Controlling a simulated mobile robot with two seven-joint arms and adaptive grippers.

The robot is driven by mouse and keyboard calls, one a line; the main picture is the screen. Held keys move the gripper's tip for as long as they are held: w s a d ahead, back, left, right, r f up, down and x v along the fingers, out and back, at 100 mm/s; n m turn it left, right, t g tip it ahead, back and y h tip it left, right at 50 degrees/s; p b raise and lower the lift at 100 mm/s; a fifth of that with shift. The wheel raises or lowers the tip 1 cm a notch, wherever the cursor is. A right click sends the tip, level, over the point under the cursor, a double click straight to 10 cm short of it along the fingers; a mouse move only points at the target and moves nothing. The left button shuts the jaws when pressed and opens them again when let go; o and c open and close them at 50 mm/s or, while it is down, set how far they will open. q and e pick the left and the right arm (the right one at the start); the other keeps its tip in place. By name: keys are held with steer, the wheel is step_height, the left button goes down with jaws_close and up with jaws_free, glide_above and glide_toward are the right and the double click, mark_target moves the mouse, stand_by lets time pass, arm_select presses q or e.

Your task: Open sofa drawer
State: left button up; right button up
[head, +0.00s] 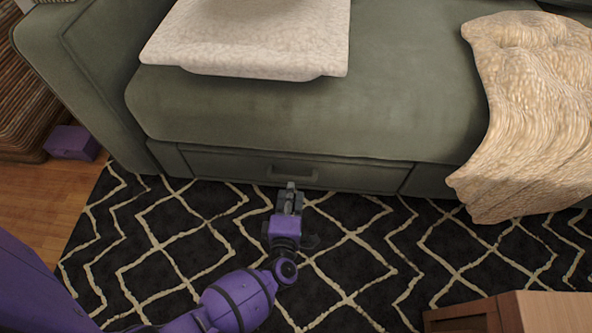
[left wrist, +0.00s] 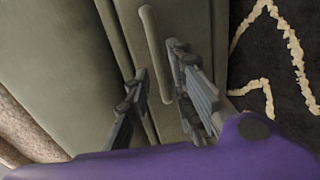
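The green sofa (head: 300,115) has a drawer (head: 235,168) in its base, below the seat cushion. The drawer front looks flush with the base, so it is closed. A slim handle (head: 293,173) sits at the middle of the drawer front; it also shows in the left wrist view (left wrist: 154,50). My left gripper (head: 291,188) is just in front of the handle and a little below it in the head view. My right gripper is not in view.
A black rug (head: 180,240) with cream lines covers the floor before the sofa. A cream blanket (head: 535,100) hangs over the seat at right, and a pale cushion (head: 250,40) lies on the seat. A wooden piece of furniture (head: 530,312) stands at the lower right.

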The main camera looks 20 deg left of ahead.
mark_target(292, 180)
arm_select(q)
steer(key=b+x, duration=0.1)
steer(key=x, duration=0.1)
steer(key=shift+w+a, duration=0.1)
steer(key=shift+w, duration=0.2)
steer(key=b+x, duration=0.1)
steer(key=x, duration=0.2)
steer(key=shift+w+f+b, duration=0.15)
steer(key=shift+b, duration=0.2)
steer(key=shift+w+a, duration=0.15)
steer(key=shift+w, duration=0.15)
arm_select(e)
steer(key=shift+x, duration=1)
arm_select(q)
steer(key=c, duration=0.4)
jaws_close()
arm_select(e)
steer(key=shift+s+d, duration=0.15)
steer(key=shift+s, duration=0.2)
